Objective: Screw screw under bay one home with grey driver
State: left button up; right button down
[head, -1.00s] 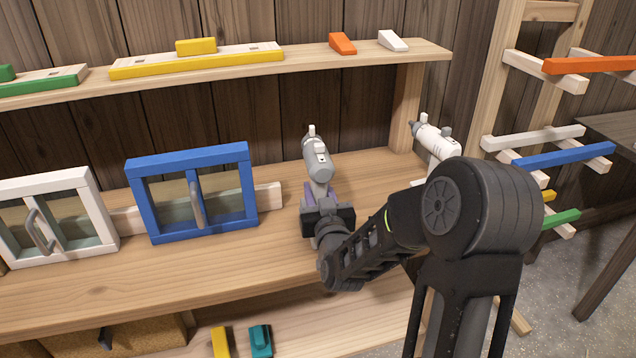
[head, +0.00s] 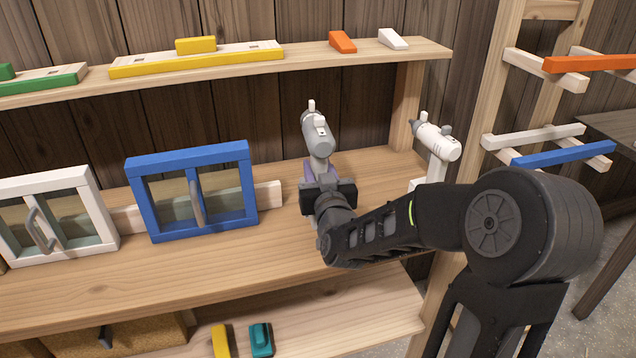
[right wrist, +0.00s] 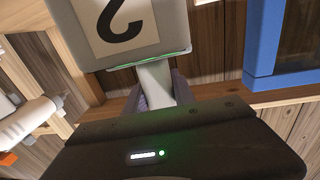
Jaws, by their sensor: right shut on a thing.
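The grey driver (head: 318,132) stands upright in the head view, above the workbench, its nose pointing up and away. My right gripper (head: 320,172) is shut on its handle. In the right wrist view the driver's grey base (right wrist: 130,30) with a dark curved mark is close to the camera, and the right gripper's purplish fingers (right wrist: 158,92) flank the light handle. I cannot make out a screw or a label for bay one in these frames. My left gripper is not in view.
A white driver (head: 435,140) stands to the right. White-framed (head: 90,190) and blue-framed (head: 245,195) units stand on the bench (head: 260,265) to the left. An upper shelf (head: 300,65) with coloured blocks runs above. A rack of coloured bars (head: 560,155) is at right.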

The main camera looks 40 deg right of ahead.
aim_at(318, 150)
notch_tip(318, 150, up, 5)
jog(key=shift+f, duration=0.15)
dwell(0.7)
